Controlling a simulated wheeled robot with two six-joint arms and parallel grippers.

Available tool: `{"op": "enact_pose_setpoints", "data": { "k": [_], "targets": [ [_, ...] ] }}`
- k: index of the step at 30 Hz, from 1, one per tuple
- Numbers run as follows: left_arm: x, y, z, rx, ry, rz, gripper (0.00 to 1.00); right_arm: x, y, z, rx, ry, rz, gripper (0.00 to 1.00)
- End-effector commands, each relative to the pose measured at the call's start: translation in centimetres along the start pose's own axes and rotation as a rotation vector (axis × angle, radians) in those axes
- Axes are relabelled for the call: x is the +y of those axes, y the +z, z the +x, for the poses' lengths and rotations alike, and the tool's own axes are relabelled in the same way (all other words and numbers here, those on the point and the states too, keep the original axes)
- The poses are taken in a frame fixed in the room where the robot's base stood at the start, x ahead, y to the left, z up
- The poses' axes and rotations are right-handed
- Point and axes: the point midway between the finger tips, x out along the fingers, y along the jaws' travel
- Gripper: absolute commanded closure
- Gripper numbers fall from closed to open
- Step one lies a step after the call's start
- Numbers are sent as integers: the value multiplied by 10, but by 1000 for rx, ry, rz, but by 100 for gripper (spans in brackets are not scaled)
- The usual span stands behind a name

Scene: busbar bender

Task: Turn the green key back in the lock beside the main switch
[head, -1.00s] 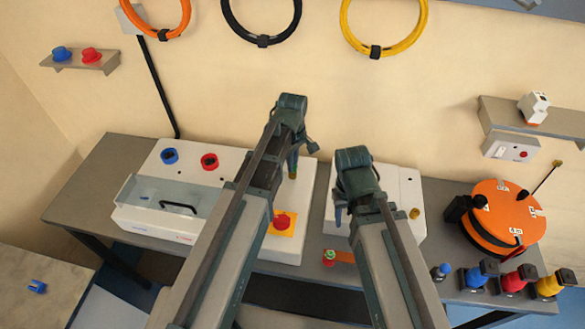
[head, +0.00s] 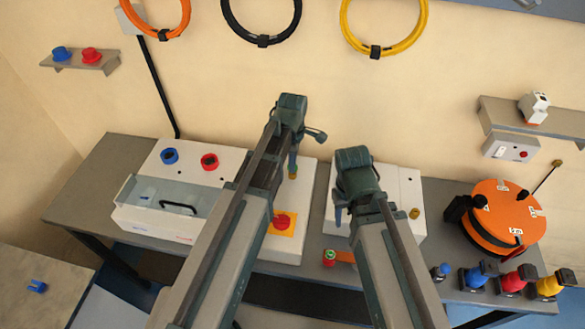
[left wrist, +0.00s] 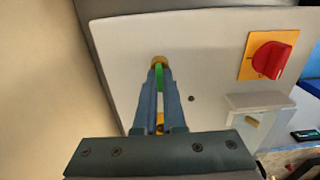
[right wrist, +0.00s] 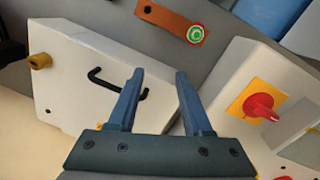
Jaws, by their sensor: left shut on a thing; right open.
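The green key (left wrist: 159,78) shows in the left wrist view between the fingers of my left gripper (left wrist: 157,75). The gripper is shut on it. The key's tip is at the brass lock (left wrist: 158,62) on the pale panel; the fingers hide part of it. In the head view the brass lock (head: 293,176) shows just below my left gripper. The main switch (left wrist: 269,59) is a red knob on a yellow plate, apart from the gripper. It also shows in the head view (head: 282,222). My right gripper (right wrist: 155,75) is open and empty above a white box.
The white box (right wrist: 80,85) has a black handle and a brass knob. An orange reel (head: 505,215) and several coloured connectors stand at the right. A clear-covered tray (head: 160,208) is at the left.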

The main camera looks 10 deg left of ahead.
Motion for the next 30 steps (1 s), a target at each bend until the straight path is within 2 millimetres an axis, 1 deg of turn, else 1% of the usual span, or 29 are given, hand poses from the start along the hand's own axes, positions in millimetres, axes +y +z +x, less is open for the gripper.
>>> {"op": "enact_pose_setpoints", "data": {
  "k": [2,3,8,20,26,30],
  "targets": [
    [0,0,0,0,1,-93,100,0,0,0,0,0,0,50],
    [0,0,0,0,1,-97,87,0,0,0,0,0,0,50],
    [0,0,0,0,1,-93,59,0,0,0,0,0,0,50],
    [0,0,-2,0,1,-91,58,0,0,-2,0,0,0,50],
    [0,0,-16,0,1,-91,58,2,1,-15,0,0,0,50],
    [0,0,-32,0,1,-91,58,3,2,-32,0,0,0,50]
  ]
}}
